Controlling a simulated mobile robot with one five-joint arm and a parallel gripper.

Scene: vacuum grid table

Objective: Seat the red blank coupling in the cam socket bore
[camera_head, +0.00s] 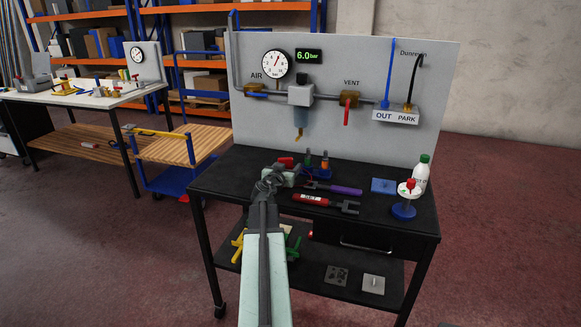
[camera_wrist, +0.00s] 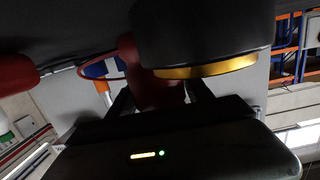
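In the wrist view the two dark fingers of my gripper (camera_wrist: 160,98) flank a red body (camera_wrist: 152,90), which looks like the red blank coupling, and appear closed on its sides. A large dark cylinder with a gold band (camera_wrist: 205,68) hides part of the red body; I cannot tell whether it is the cam socket or whether the two touch. In the head view my gripper (camera_head: 289,172) is over the table's back left part, with a small red piece (camera_head: 286,161) just beyond it. The bore itself is not visible.
On the black table (camera_head: 235,175) lie a red-handled tool (camera_head: 312,199) and a purple-handled tool (camera_head: 345,190). The grey gauge panel (camera_head: 360,130) closes off the back.

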